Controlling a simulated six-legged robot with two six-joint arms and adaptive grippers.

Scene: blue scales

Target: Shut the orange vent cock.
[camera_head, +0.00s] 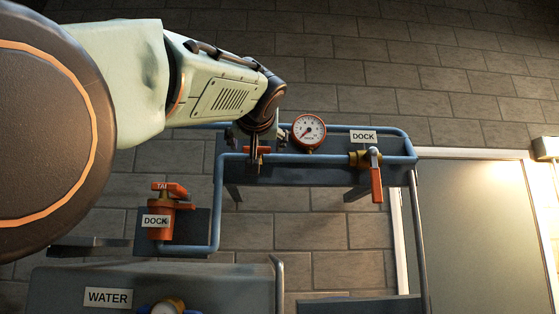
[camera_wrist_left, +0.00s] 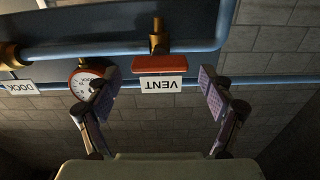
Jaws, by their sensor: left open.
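The orange vent cock (camera_wrist_left: 160,64) shows in the left wrist view on a brass stem above the blue pipe. Its handle lies crosswise, roughly along the pipe, with an upside-down VENT label (camera_wrist_left: 162,86) beside it. My left gripper (camera_wrist_left: 155,80) is open, with one finger on each side of the handle and a gap to both; how near it is in depth is hard to tell. In the head view the left gripper (camera_head: 256,148) is at the pipe left of the gauge and partly hides the orange handle. My right gripper is in neither view.
A red-rimmed gauge (camera_head: 308,131) stands just right of the gripper. A brass dock valve (camera_head: 374,172) with a hanging orange lever is further right. An orange fitting (camera_head: 168,215) labelled DOCK sits lower left. A WATER panel (camera_head: 205,285) is below. A brick wall stands behind.

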